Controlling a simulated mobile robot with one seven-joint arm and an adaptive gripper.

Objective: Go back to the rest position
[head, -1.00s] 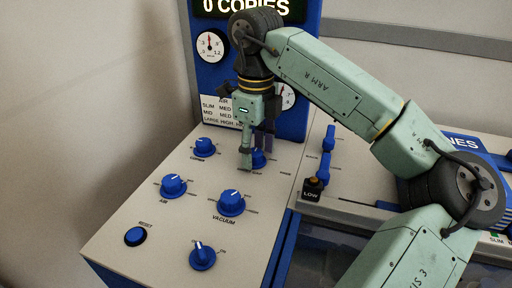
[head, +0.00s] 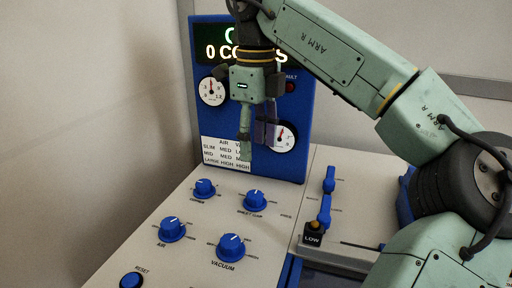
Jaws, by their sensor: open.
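My gripper (head: 256,136) hangs from my green arm in the head view, fingers pointing down. It is open and empty, with a gap between the pale finger and the dark finger. It is in front of the blue display panel, above the control desk and apart from the knobs. Its wrist covers part of the "0 COPIES" display (head: 220,52).
The grey desk (head: 190,262) carries several blue knobs, among them the vacuum knob (head: 231,247) and air knob (head: 172,230), and a blue reset button (head: 131,281). The blue panel (head: 301,120) rises behind, with gauges. Open space lies left.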

